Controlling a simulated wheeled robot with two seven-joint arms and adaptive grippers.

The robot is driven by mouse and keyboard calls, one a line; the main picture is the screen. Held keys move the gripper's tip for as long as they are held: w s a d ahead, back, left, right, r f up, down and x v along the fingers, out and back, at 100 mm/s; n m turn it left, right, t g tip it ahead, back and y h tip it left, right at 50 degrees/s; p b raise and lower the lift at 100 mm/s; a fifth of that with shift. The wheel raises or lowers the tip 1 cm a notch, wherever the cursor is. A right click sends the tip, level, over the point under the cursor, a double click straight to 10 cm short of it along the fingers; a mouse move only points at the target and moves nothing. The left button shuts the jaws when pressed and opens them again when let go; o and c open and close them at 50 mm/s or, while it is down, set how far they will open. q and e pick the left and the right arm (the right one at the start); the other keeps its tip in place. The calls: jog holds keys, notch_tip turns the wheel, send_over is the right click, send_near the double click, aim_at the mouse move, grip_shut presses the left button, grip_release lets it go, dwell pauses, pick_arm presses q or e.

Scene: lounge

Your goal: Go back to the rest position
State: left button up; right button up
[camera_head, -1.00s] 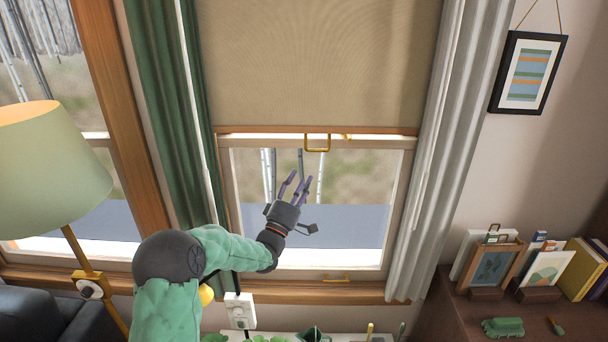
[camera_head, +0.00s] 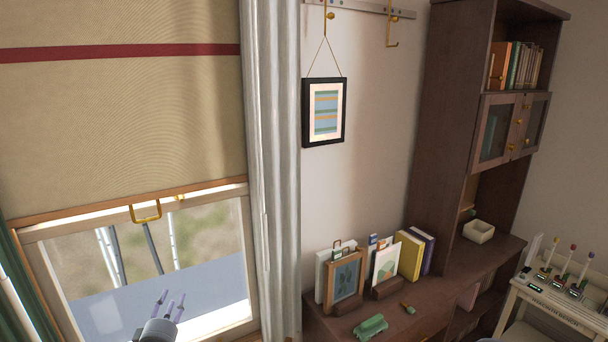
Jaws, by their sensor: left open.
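My left gripper (camera_head: 168,304) shows at the bottom left of the head view, in front of the lower window pane. Its thin purple fingers are spread and point up, with nothing between them. Only the fingers and the grey wrist show; the rest of the arm is below the frame. The gripper is apart from the gold handle (camera_head: 145,211) on the bottom bar of the beige blind (camera_head: 120,120). My right gripper is not in view.
A grey curtain (camera_head: 272,170) hangs right of the window. A framed picture (camera_head: 324,112) hangs on the wall. A dark wooden cabinet (camera_head: 440,130) stands at right, its low top holding books (camera_head: 408,255), frames and a green toy (camera_head: 370,326). A white table (camera_head: 560,312) is at far right.

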pick_arm(q)
jog(key=s+d+f+m+g+h, duration=0.1)
jog(key=s+d+f+m+g, duration=0.2)
jog(key=d+f, duration=0.45)
jog(key=s+d+f+m+g+h, duration=0.1)
jog(key=s+d+f+g, duration=0.35)
jog(key=f, duration=0.65)
jog(key=s+d+f+m+g+h, duration=0.15)
jog(key=s+d+f, duration=0.3)
jog(key=f, duration=0.45)
jog(key=s+d+f+m+g, duration=0.2)
jog(key=s+d+f+g, duration=0.1)
jog(key=s, duration=0.5)
jog(key=s+d+f+m+g+h, duration=0.1)
jog(key=s+d+f+m+g, duration=0.1)
jog(key=s+d, duration=0.3)
jog(key=s+d+f+m+g+h, duration=0.1)
jog(key=s+d+f+m+g, duration=0.2)
jog(key=s, duration=0.8)
jog(key=shift+d+f+g, duration=0.4)
jog(key=shift+f+g, duration=0.45)
jog(key=shift+g, duration=0.05)
